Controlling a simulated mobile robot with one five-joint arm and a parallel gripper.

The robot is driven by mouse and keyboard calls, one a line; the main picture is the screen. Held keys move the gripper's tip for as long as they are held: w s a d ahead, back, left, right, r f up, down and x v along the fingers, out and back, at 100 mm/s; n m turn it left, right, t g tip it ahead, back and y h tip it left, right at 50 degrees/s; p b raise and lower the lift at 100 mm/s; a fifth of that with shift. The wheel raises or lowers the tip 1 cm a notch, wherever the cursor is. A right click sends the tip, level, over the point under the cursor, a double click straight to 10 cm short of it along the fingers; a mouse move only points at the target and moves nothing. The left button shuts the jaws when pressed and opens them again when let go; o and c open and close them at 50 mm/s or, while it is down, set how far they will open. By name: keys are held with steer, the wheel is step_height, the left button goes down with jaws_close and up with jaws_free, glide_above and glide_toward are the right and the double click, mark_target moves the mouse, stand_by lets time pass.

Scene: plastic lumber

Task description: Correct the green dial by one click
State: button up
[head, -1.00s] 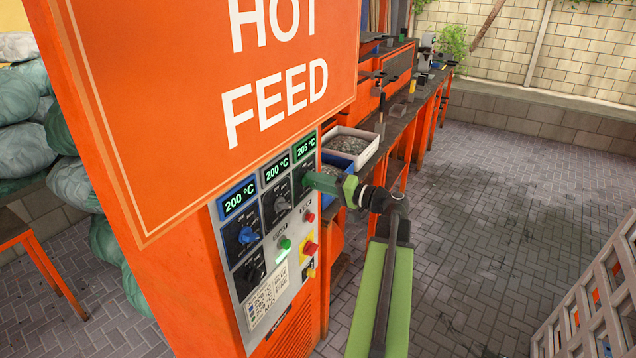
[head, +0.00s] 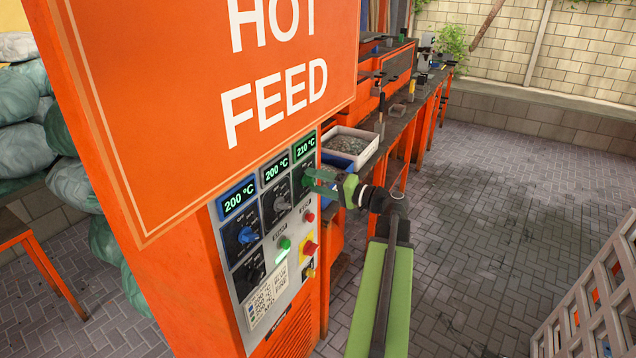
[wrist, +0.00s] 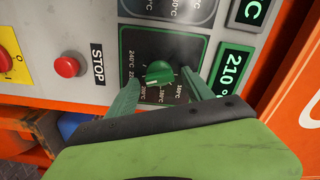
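The green dial (wrist: 159,73) sits on a dark green-bordered plate with a temperature scale, on the grey control panel. Its display (wrist: 229,75) reads 210; in the head view the green display (head: 305,149) reads 210 °C. My gripper (head: 310,180) is at this dial, which it largely hides in the head view. In the wrist view its two green fingers stand on either side of the knob, with a visible gap on both sides. The gripper is open, holding nothing.
A red STOP button (wrist: 67,67) and a yellow-backed red switch (head: 309,248) are close by. A white tray (head: 366,152) stands behind the panel. Paved floor at right is open.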

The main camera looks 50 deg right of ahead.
steer(key=v, duration=1.7)
steer(key=shift+s, duration=0.2)
steer(key=shift+f, duration=0.1)
